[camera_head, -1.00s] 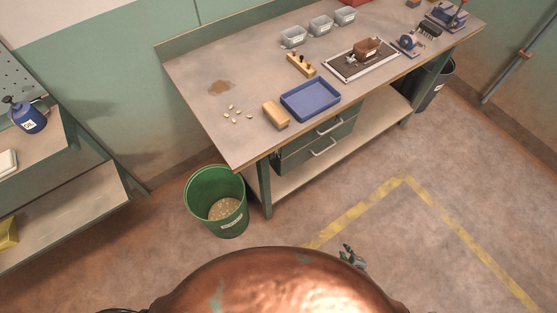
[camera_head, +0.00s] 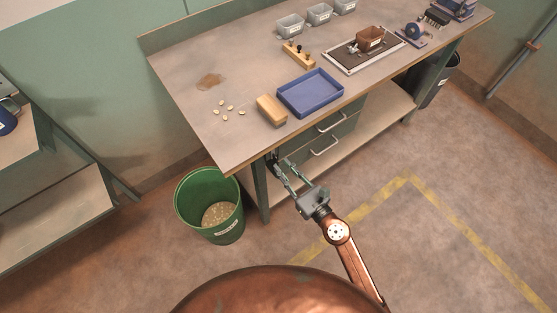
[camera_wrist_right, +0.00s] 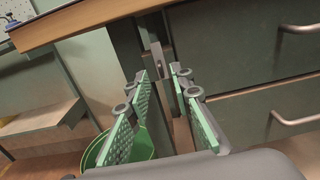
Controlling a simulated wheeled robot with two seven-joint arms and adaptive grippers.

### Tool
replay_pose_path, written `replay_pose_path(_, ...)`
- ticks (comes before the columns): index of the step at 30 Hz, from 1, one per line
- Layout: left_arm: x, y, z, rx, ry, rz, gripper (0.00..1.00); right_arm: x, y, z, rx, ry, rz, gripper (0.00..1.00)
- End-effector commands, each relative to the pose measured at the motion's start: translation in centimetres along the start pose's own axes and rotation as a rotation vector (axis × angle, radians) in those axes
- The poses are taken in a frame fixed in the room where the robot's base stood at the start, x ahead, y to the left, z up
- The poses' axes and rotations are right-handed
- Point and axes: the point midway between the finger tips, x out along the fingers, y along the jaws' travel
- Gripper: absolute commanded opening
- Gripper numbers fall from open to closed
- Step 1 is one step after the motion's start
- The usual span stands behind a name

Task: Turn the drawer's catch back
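The drawer unit under the bench shows two dark green drawers (camera_head: 326,137) with pale bar handles, and both look shut. In the right wrist view a small grey metal piece with a dark hole, probably the catch (camera_wrist_right: 158,56), sits by the bench leg (camera_wrist_right: 128,48), left of the drawer fronts (camera_wrist_right: 222,60). My right gripper (camera_head: 278,166) reaches under the bench's front edge, near the leg and the drawer unit's left side. In the wrist view its green-padded fingers (camera_wrist_right: 160,75) stand apart, with the metal piece seen just beyond the gap. Whether they touch it I cannot tell. My left gripper is out of view.
A green bin (camera_head: 209,207) stands close left of the gripper. The bench top's front edge (camera_head: 262,152) is just above the fingers. A blue tray (camera_head: 310,93), a wooden block (camera_head: 271,109) and several nuts lie on top. The floor in front is clear.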

Motion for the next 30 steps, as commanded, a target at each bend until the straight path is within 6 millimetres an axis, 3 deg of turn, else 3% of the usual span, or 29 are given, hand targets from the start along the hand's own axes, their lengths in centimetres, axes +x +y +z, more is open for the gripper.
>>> replay_pose_path(7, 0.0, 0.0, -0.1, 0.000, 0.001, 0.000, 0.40, 3.2, 0.0, -0.1, 0.004, 0.000, -0.001, 0.21)
replay_pose_path(18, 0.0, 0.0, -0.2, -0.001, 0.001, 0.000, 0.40, 3.9, 0.0, -0.1, 0.004, 0.002, -0.001, 0.21)
replay_pose_path(27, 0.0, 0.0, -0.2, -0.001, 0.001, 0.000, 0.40, 3.8, -0.1, -0.1, 0.004, 0.001, -0.002, 0.01)
replay_pose_path(30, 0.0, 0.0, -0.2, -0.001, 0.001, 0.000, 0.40, 3.8, -0.1, -0.1, 0.004, 0.001, -0.002, 0.00)
